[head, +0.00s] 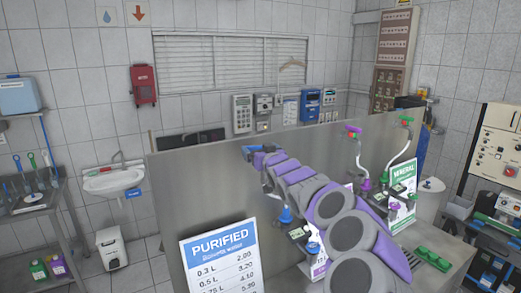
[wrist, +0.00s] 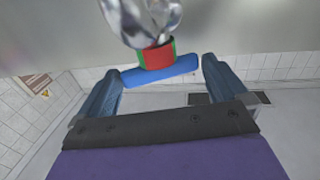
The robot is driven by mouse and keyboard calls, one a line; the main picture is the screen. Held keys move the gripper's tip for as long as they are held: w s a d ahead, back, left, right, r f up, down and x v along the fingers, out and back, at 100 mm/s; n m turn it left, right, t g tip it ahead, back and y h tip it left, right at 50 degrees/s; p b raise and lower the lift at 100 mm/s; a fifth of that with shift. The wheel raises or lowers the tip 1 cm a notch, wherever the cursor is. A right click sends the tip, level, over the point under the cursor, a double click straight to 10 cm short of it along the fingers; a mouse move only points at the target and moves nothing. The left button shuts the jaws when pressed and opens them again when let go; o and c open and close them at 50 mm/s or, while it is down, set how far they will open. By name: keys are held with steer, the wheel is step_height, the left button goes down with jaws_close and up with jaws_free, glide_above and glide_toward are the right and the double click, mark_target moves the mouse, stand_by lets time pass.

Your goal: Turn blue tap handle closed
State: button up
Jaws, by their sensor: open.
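The blue tap handle (wrist: 158,75) is a short bar lying across the wrist view, on a red and green collar (wrist: 158,55) under a shiny metal tap body (wrist: 142,20). My gripper (wrist: 162,66) is open, with one finger to each side of the handle. A gap shows between the handle and each finger; I see no contact. In the head view my gripper (head: 257,157) is at the far end of my purple and grey arm, in front of the steel panel. The arm and gripper mostly hide this tap there.
A steel panel (head: 200,190) stands behind my gripper. A "PURIFIED" price sign (head: 222,262) is in front, left of my arm. To the right are other curved taps (head: 354,140), a green "MINERAL" sign (head: 402,185) and a green tray (head: 434,258).

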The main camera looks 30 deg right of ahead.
steer(key=shift+d, duration=0.15)
steer(key=shift+c, duration=0.2)
steer(key=shift+a+r, duration=0.1)
steer(key=shift+a, duration=0.1)
steer(key=c, duration=0.6)
steer(key=shift+d, duration=0.1)
steer(key=shift+c, duration=0.2)
steer(key=shift+r, duration=0.2)
